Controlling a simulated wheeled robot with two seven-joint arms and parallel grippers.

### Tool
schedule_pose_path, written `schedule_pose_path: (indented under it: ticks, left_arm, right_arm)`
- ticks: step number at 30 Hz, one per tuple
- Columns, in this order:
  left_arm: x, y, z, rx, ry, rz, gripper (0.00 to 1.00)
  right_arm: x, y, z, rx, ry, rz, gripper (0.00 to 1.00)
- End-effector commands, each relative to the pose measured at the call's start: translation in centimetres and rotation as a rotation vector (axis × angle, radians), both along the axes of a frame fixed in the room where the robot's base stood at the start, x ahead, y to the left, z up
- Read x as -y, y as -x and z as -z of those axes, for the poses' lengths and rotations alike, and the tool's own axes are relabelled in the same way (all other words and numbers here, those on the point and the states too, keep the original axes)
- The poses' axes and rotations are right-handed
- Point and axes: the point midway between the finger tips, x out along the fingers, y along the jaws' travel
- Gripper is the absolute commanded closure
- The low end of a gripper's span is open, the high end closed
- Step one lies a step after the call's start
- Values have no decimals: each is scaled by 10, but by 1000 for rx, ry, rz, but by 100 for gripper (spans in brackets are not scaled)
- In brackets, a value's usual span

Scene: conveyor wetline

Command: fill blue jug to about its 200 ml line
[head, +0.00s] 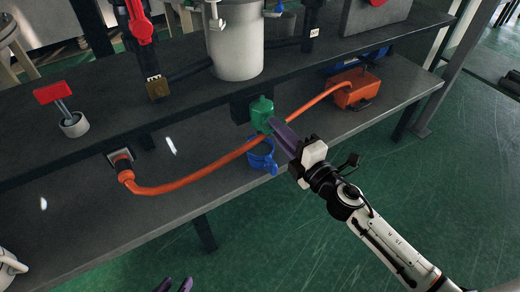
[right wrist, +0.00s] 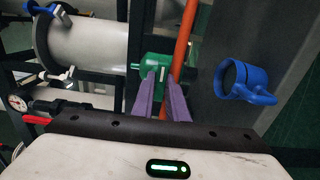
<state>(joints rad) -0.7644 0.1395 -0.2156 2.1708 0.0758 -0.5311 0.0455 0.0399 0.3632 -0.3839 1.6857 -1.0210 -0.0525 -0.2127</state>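The blue jug (head: 262,160) stands on the lower shelf under the green tap (head: 261,113); in the right wrist view the jug (right wrist: 238,80) shows its open mouth, with its handle to the right. Its level lines and any liquid inside cannot be made out. My right gripper (head: 272,124) has its purple fingertips at the green tap, above the jug. In the right wrist view the fingertips (right wrist: 161,76) reach the green tap body (right wrist: 150,68), a narrow gap between them; whether they grip it is unclear. My left gripper (head: 175,286) shows only two separated purple tips at the bottom edge.
A large pale cylinder vessel (head: 236,45) stands on the upper shelf. A red-handled valve (head: 62,100) stands at left. The front lower shelf is mostly clear.

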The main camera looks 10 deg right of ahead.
Motion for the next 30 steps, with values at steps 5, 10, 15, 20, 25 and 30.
schedule_pose_path:
  ticks: [5,10,15,20,25,30]
  left_arm:
    - [0,-1,0,2,0,0,69]
    - [0,-5,-2,10,0,0,69]
    - [0,-7,-3,15,-1,0,69]
    - [0,-7,-3,15,-1,0,69]
    - [0,-7,-2,15,-1,0,69]
    - [0,-6,0,13,-1,0,69]
  right_arm:
    - [0,0,2,0,9,0,70]
    - [0,0,1,2,11,0,70]
    - [0,0,1,3,12,0,70]
    - [4,10,2,0,13,0,70]
    - [10,26,2,0,13,0,70]
    - [15,42,2,1,12,0,70]
